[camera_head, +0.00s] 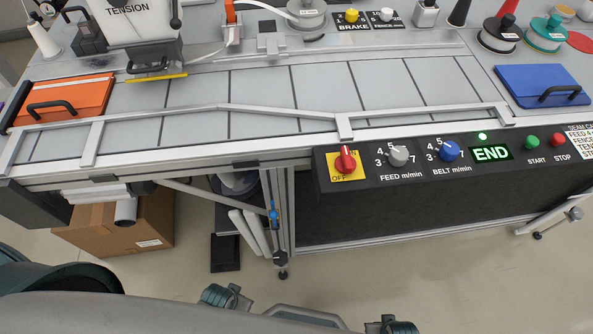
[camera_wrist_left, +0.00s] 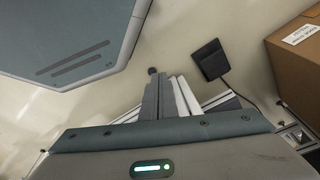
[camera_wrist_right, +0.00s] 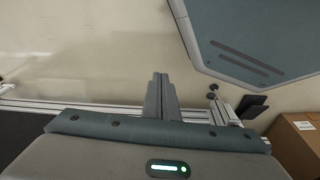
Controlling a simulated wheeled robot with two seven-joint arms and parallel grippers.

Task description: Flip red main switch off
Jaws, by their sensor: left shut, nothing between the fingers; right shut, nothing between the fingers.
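The red main switch (camera_head: 345,160) is a red rotary knob on a yellow plate at the left end of the black control panel (camera_head: 327,188). Its handle stands roughly upright in the head view. OFF is printed at the plate's lower left; a partly covered label sits at the upper right. My left gripper (camera_wrist_left: 152,78) is shut and empty in the left wrist view, above the floor. My right gripper (camera_wrist_right: 160,78) is shut and empty in the right wrist view. Both appear low and away from the switch, and neither touches it.
Right of the switch are the FEED knob (camera_head: 398,156), blue BELT knob (camera_head: 448,151), lit END display (camera_head: 491,153), green START button (camera_head: 532,141) and red STOP button (camera_head: 557,140). A metal guide rail (camera_head: 270,112) runs above. A cardboard box (camera_head: 120,225) stands below left.

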